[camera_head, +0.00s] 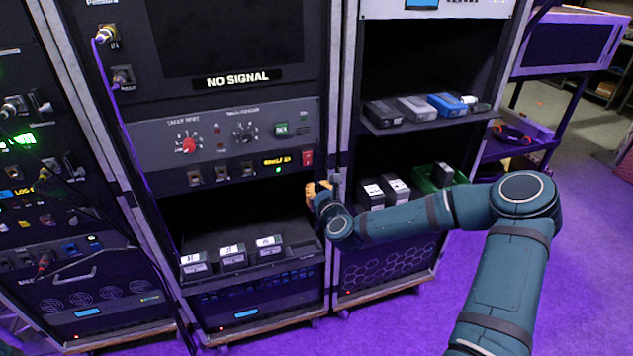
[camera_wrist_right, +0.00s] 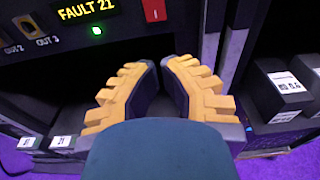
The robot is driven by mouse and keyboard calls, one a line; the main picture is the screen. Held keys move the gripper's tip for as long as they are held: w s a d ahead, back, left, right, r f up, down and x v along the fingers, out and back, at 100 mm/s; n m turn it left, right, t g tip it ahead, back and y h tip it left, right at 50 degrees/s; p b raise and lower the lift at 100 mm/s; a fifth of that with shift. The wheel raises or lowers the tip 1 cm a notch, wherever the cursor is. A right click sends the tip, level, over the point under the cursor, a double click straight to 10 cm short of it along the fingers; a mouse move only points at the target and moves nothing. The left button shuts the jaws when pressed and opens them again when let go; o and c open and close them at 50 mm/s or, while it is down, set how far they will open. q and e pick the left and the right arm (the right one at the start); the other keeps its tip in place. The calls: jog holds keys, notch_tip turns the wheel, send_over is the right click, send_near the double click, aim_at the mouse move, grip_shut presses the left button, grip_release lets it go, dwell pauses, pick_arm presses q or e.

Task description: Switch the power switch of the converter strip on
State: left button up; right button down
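The converter strip (camera_head: 235,170) runs across the left-centre rack below the grey knob panel. It carries several sockets, a lit yellow display, a green light and a red rocker power switch (camera_head: 307,158) at its right end. In the right wrist view, the display (camera_wrist_right: 86,9) reads FAULT 21 and the red switch (camera_wrist_right: 153,10) is at the top edge, partly cut off. My right gripper (camera_head: 316,189) has yellow-orange fingers. My left gripper is not in view.
Below the strip, an open bay holds several labelled dark boxes (camera_head: 232,257). The right-hand rack has a shelf with adapters (camera_head: 417,108) and a green bin (camera_head: 438,178). A rack post (camera_head: 340,110) stands close to my right gripper. Purple floor lies clear at the right.

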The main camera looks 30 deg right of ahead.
jog(key=s+a+f, duration=0.1)
jog(key=s, duration=0.5)
jog(key=shift+a+p, duration=0.2)
jog(key=shift+p, duration=0.1)
jog(key=s+a+f+n+g+y, duration=0.35)
jog(key=a+f+n, duration=0.25)
jog(key=a+n, duration=0.35)
jog(key=s+a+f+n+g+y, duration=0.25)
jog(key=a+f+n+y, duration=0.3)
jog(key=a+n, duration=0.35)
jog(key=s+a+f+n+g, duration=0.3)
jog(key=s+f+n+g, duration=0.1)
jog(key=s+n, duration=0.3)
jog(key=s+a+f+n+g+h, duration=0.1)
jog(key=s+a+f+n+g, duration=0.2)
jog(key=s+n, duration=0.4)
jog(key=f+n+g, duration=0.1)
jog(key=n, duration=0.3)
jog(key=shift+s+a+f+g, duration=0.2)
jog(key=shift+a+f+g, duration=0.05)
jog(key=shift+f+g, duration=0.05)
